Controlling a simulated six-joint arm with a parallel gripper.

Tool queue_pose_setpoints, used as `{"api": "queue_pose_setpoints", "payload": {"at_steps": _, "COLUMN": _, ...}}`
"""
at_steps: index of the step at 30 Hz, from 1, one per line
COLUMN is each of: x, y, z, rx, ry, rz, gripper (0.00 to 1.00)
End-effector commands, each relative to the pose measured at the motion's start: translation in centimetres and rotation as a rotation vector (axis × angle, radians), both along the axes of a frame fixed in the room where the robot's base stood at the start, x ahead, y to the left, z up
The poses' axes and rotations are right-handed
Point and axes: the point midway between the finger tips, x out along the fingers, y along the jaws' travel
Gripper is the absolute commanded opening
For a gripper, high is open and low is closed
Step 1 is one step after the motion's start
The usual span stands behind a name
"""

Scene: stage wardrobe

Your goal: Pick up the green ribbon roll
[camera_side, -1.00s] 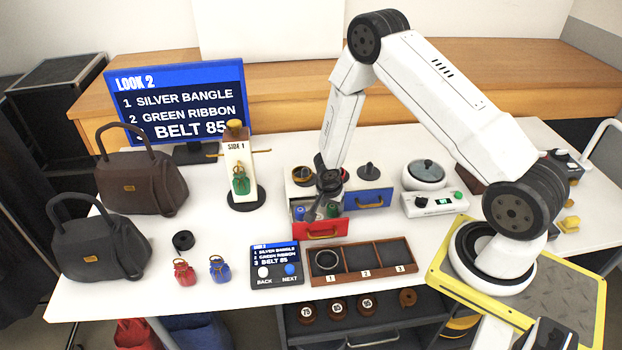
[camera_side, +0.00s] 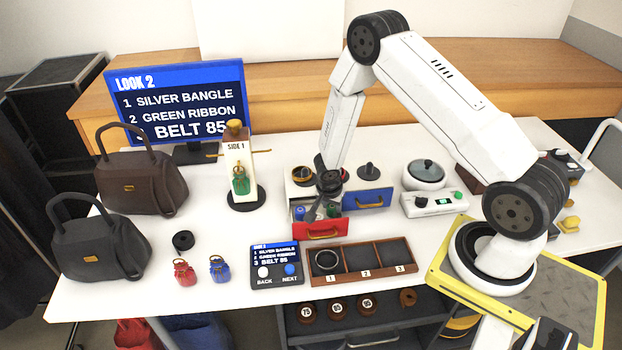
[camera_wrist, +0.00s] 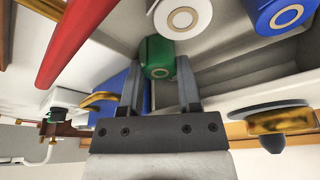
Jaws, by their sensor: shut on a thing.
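The green ribbon roll (camera_wrist: 158,56) sits between my two fingertips in the wrist view, inside the open drawer with the red front (camera_side: 320,230). My gripper (camera_wrist: 160,80) is shut on the green roll. In the side view my gripper (camera_side: 322,206) reaches down into this drawer. There the green roll (camera_side: 333,211) shows only in part beside the fingers. A white roll (camera_wrist: 176,18) and a blue roll (camera_wrist: 281,14) lie near it in the wrist view.
A blue-fronted drawer (camera_side: 368,198) is beside the red one. A three-slot tray (camera_side: 364,264) in front holds a ring in slot 1. A screen (camera_side: 180,105) lists look 2. A small control panel (camera_side: 276,266) stands left of the tray. Two handbags stand at the left.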

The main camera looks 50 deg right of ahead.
Motion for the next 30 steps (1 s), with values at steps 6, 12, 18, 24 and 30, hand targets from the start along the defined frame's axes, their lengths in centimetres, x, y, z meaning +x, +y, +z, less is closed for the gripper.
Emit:
{"api": "queue_pose_setpoints", "payload": {"at_steps": 6, "x": -0.1, "y": 0.1, "z": 0.2, "rx": 0.0, "ry": 0.0, "rz": 0.0, "gripper": 0.0}}
{"api": "queue_pose_setpoints", "payload": {"at_steps": 12, "x": -0.2, "y": 0.3, "z": 1.2, "rx": -0.001, "ry": -0.003, "rz": -0.001, "gripper": 0.0}}
{"api": "queue_pose_setpoints", "payload": {"at_steps": 18, "x": -0.2, "y": 0.2, "z": 3.4, "rx": -0.002, "ry": -0.004, "rz": -0.001, "gripper": 0.0}}
{"api": "queue_pose_setpoints", "payload": {"at_steps": 24, "x": -0.2, "y": 0.3, "z": 6.4, "rx": -0.001, "ry": -0.005, "rz": -0.002, "gripper": 0.0}}
{"api": "queue_pose_setpoints", "payload": {"at_steps": 30, "x": -0.3, "y": 0.3, "z": 9.2, "rx": 0.0, "ry": -0.004, "rz": -0.001, "gripper": 0.0}}
